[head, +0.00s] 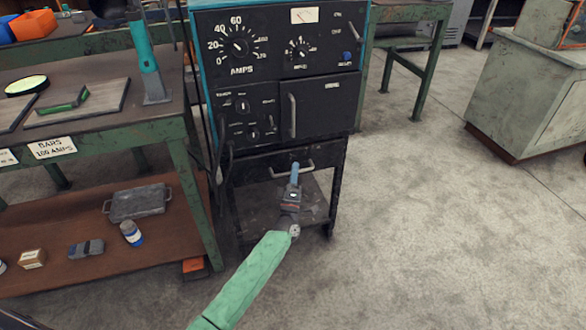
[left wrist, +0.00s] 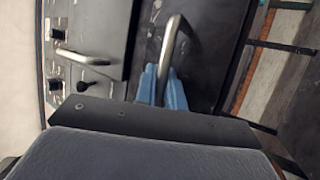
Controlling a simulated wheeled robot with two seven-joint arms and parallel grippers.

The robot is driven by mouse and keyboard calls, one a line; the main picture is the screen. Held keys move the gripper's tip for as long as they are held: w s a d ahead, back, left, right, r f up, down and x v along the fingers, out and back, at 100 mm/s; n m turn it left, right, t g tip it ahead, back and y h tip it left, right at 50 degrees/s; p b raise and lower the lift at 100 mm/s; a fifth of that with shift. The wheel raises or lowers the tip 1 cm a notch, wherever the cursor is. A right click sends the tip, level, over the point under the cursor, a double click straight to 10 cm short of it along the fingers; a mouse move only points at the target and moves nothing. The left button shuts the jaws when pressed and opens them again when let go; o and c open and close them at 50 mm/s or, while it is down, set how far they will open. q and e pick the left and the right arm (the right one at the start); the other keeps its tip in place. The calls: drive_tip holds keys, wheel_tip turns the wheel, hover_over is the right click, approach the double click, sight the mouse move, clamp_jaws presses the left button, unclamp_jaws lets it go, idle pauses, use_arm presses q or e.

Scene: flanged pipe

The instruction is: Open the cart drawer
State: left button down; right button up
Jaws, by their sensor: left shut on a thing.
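The cart (head: 332,205) is a dark frame under the blue-edged welding machine. Its dark drawer front (head: 250,172) spans the cart top just below the machine and looks about level with the frame; I see no clear gap. The drawer has a silver bar handle (head: 307,163), which also shows in the left wrist view (left wrist: 171,38). My left gripper (head: 295,171) reaches the handle from the front. In the left wrist view its blue fingers (left wrist: 161,88) are shut around the bar, covering part of it. My right gripper is in neither view.
The welding machine (head: 275,75) has dials and its own door handle (head: 292,116) above the drawer. A green-framed workbench (head: 180,165) stands close on the left. A grey cabinet (head: 535,105) stands at the right. The floor (head: 430,220) in front and right is clear.

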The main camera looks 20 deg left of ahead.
use_arm(q)
drive_tip(key=s+d+p, duration=0.2)
drive_tip(key=s+d, duration=0.4)
drive_tip(key=s, duration=0.4)
drive_tip(key=s+d+p, duration=0.2)
drive_tip(key=s+d, duration=0.5)
drive_tip(key=s, duration=0.3)
drive_tip(key=shift+d, duration=0.2)
drive_tip(key=c, duration=1.8)
unclamp_jaws()
drive_tip(key=shift+w, duration=0.1)
drive_tip(key=shift+o, duration=0.2)
drive_tip(key=a+v, duration=0.1)
drive_tip(key=v, duration=0.6)
drive_tip(key=shift+s+d+f, duration=0.2)
drive_tip(key=shift+s+d, duration=0.2)
drive_tip(key=shift+d, duration=0.15)
